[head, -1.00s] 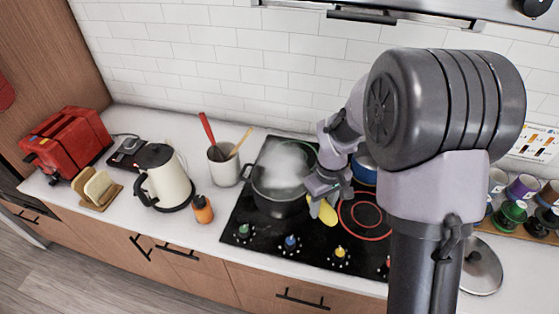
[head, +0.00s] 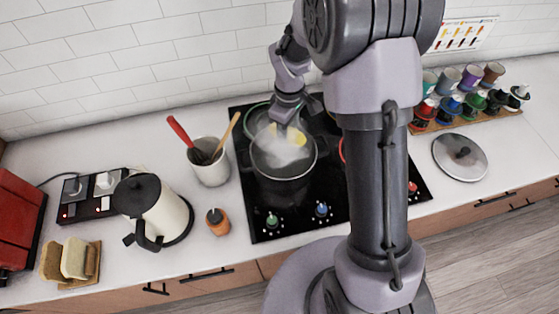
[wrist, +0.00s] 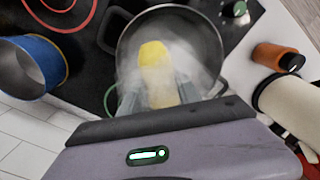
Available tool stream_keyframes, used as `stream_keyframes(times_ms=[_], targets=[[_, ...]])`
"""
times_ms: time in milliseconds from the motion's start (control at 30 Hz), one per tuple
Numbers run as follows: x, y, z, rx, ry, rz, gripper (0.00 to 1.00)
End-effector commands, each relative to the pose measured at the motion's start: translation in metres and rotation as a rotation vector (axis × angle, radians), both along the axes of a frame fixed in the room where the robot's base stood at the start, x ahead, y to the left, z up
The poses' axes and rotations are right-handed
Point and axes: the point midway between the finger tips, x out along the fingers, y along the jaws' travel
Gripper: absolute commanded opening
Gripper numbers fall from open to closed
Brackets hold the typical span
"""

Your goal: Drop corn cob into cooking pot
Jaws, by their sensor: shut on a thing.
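A dark cooking pot (head: 284,185) stands on the black stove, with white steam over its mouth. In the wrist view the pot (wrist: 211,50) lies right beyond my fingers. My gripper (head: 290,122) is above the pot's far side. It is shut on the yellow corn cob (head: 298,136). In the wrist view the corn cob (wrist: 155,62) sits between the two fingers of my gripper (wrist: 160,92), pointing out over the pot's mouth. Steam blurs the cob and the fingertips, and hides the pot's inside.
A utensil crock (head: 211,168), an orange bottle (head: 218,222) and a cream kettle (head: 160,208) stand left of the stove. A blue pot (wrist: 32,64) is beside the cooking pot in the wrist view. A lid (head: 460,157) lies on the right counter, near a rack of cups (head: 470,112).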

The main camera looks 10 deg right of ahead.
Motion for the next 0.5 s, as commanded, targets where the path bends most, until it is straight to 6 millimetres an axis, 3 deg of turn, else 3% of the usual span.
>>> stream_keyframes(times_ms=[33, 233, 500], targets=[[0.0, 0.0, -0.013, 0.0, 0.001, 0.0, 0.0], [0.0, 0.0, -0.045, 0.0, 0.001, 0.0, 0.0], [0.0, 0.0, -0.047, 0.0, 0.0, 0.0, 0.0]])
